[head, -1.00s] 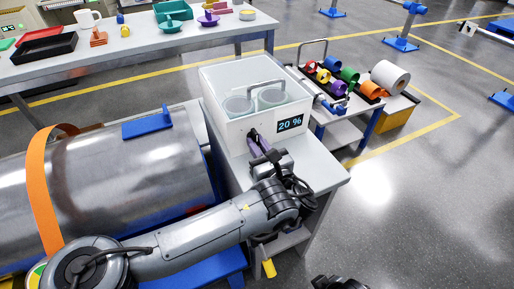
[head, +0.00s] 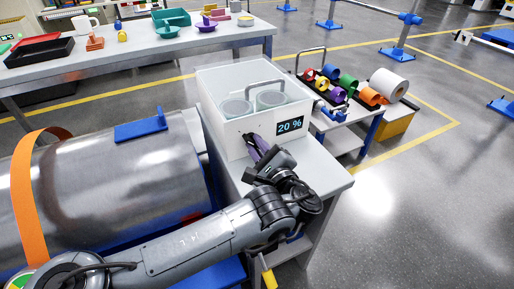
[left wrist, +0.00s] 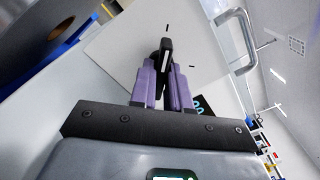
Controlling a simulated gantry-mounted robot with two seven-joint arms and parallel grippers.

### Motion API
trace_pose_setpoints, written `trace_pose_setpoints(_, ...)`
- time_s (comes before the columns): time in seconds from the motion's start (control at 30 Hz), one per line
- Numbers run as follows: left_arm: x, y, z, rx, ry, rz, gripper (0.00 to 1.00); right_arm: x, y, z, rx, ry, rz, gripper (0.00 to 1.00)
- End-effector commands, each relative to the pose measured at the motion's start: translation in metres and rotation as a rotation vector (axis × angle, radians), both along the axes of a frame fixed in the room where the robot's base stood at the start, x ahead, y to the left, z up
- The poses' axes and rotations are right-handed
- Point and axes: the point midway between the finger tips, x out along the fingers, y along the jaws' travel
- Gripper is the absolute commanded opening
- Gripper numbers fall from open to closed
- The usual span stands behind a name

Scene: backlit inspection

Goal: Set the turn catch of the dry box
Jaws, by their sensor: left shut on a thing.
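The dry box (head: 232,128) is a white box with a clear upper part, a grey lid handle and a display (head: 290,126) reading 20 %. It stands on a white-topped stand. The turn catch (left wrist: 166,54) is a dark lever with a pale stripe on the box's front face, seen in the left wrist view. My left gripper (head: 252,142) has purple fingers, which also show in the left wrist view (left wrist: 164,76), shut around the catch. Short black marks lie on the face near it. In the head view the fingers mostly hide the catch. My right gripper is out of view.
A large metal drum (head: 110,190) with an orange band lies at the left. A cart (head: 345,138) with coloured rolls stands right of the box. A bench (head: 140,57) with trays and dishes is behind.

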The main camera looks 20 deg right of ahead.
Motion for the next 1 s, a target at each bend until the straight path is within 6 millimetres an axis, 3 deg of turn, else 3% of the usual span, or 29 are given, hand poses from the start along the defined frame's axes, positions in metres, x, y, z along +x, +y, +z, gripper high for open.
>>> trace_pose_setpoints(0.57,-0.0002,-0.0003,-0.0023,-0.033,0.001,-0.002,0.0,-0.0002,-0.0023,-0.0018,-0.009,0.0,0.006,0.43)
trace_pose_setpoints(0.6,-0.0002,-0.0003,-0.0024,-0.033,0.001,-0.002,0.2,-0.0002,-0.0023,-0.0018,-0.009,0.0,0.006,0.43)
trace_pose_setpoints(0.7,-0.0002,-0.0003,-0.0021,-0.033,0.001,-0.001,0.35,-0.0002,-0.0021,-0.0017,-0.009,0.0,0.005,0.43)
trace_pose_setpoints(1.0,-0.0002,-0.0003,-0.0007,-0.033,-0.001,-0.001,0.37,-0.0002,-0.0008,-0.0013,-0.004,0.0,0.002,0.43)
